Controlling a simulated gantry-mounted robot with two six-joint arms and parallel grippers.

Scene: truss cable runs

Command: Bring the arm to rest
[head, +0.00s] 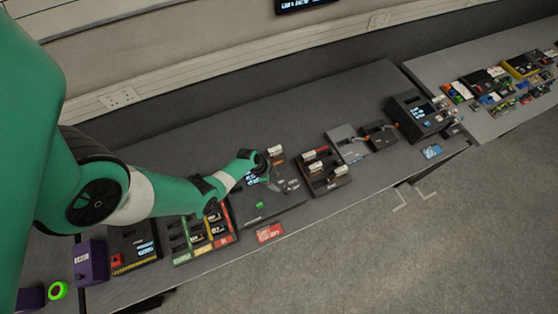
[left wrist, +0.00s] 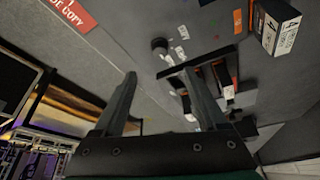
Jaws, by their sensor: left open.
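My left arm (head: 150,195) is green with white bands and reaches in from the left over the long grey bench (head: 350,88). My left gripper (head: 280,182) hangs above a dark grey board in the middle of the bench. Its fingers are small and hard to make out there. In the left wrist view the two dark fingers (left wrist: 163,92) stand well apart with nothing held between them. Bench items show beyond them, including a dark tray with orange parts (left wrist: 215,80). My right arm is not in view.
A tray with coloured strips (head: 203,238), a red card (head: 269,233) and a dark compartment tray (head: 323,171) stand close around the gripper. A black device (head: 415,117) is farther right. A second bench (head: 435,66) holds several small items. The floor in front is clear.

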